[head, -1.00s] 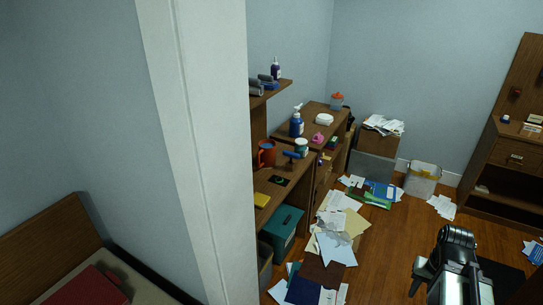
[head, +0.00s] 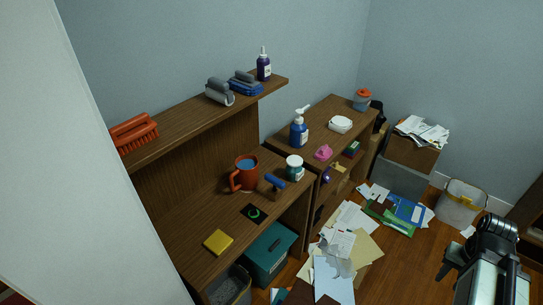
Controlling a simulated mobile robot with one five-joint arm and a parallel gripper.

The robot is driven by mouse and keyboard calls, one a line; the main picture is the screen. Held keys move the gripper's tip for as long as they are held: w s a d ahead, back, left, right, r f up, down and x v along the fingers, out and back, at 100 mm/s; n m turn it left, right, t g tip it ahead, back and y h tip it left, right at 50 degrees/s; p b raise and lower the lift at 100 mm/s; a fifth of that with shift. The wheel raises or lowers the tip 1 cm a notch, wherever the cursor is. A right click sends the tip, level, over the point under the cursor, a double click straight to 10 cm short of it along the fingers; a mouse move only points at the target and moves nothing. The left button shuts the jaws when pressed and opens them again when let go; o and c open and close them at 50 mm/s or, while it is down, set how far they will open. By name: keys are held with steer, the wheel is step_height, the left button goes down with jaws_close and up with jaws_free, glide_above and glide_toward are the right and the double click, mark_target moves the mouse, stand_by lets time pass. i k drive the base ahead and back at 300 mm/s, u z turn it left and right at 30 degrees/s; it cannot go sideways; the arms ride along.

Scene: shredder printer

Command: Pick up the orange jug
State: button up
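The orange jug (head: 243,174) stands upright on the lower top of the wooden desk (head: 183,236). Its handle faces left and forward, and blue shows inside its mouth. A blue-headed tool with a dark handle (head: 272,186) lies close to its right. My arm shows at the lower right of the head view, well to the right of the jug and apart from it. The fingertips of my gripper cannot be made out, so its state is unclear.
A white jar (head: 294,168), a dark square with a green ring (head: 254,213) and a yellow block (head: 218,242) are near the jug. A shelf (head: 185,119) overhangs behind it. A pale wall edge (head: 65,170) stands left. Papers (head: 340,246) litter the floor.

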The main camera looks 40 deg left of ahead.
mark_target(246, 171)
steer(key=u, duration=0.05)
steer(key=i, duration=1.55)
steer(key=u, duration=4.7)
steer(key=i, duration=0.55)
steer(key=z, duration=0.1)
